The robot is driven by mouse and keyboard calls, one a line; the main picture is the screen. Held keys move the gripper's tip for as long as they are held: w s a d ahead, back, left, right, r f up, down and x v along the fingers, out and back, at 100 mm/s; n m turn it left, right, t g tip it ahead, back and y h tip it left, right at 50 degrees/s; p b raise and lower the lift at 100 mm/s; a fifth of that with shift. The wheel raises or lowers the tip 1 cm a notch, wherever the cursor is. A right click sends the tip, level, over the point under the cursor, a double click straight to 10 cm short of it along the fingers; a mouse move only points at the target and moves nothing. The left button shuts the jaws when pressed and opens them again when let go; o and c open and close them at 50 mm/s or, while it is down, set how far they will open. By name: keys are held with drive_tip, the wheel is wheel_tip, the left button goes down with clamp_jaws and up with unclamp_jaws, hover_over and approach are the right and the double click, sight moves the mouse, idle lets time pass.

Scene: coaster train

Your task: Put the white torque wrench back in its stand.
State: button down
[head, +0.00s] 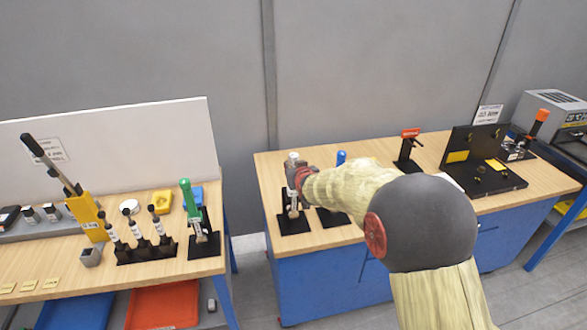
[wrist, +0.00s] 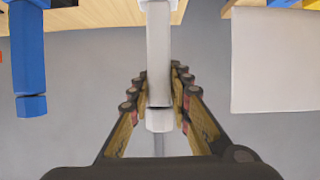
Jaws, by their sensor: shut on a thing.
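The white torque wrench (wrist: 157,50) is between the fingers of my gripper (wrist: 158,95) in the wrist view, and the gripper is shut on it. In the head view the white top of the wrench (head: 293,157) shows just above my gripper (head: 294,178). The wrench looks about upright. A black stand (head: 294,226) is directly below it at the left end of the right workbench. My gripper and wrist hide part of the wrench, and I cannot tell whether it is seated in the stand.
A blue wrench (head: 341,157) stands close on the right, also in the wrist view (wrist: 30,60), partly behind my arm. A red-topped tool (head: 409,135) and a black open case (head: 480,160) are farther right. A green wrench (head: 188,195) stands on the left bench, across a gap.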

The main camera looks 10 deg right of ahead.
drive_tip(key=shift+f+b, duration=0.6)
drive_tip(key=shift+b, duration=0.2)
idle(0.8)
drive_tip(key=c, duration=1.6)
unclamp_jaws()
drive_tip(key=shift+f, duration=0.15)
drive_tip(key=shift+o, duration=0.2)
drive_tip(key=shift+s+f, duration=0.1)
drive_tip(key=shift+f, duration=0.2)
drive_tip(key=v, duration=1.2)
drive_tip(key=s+f+g, duration=0.6)
drive_tip(key=s+f, duration=0.3)
drive_tip(key=s, duration=0.3)
drive_tip(key=s+r, duration=0.3)
drive_tip(key=s, duration=0.6)
drive_tip(key=s+r+g, duration=0.1)
drive_tip(key=s+r, duration=0.3)
drive_tip(key=s, duration=0.5)
drive_tip(key=s+r, duration=0.3)
drive_tip(key=s, duration=0.6)
drive_tip(key=shift+s+r+g+b, duration=0.25)
drive_tip(key=shift+r+g+b, duration=0.05)
drive_tip(key=shift+r, duration=0.1)
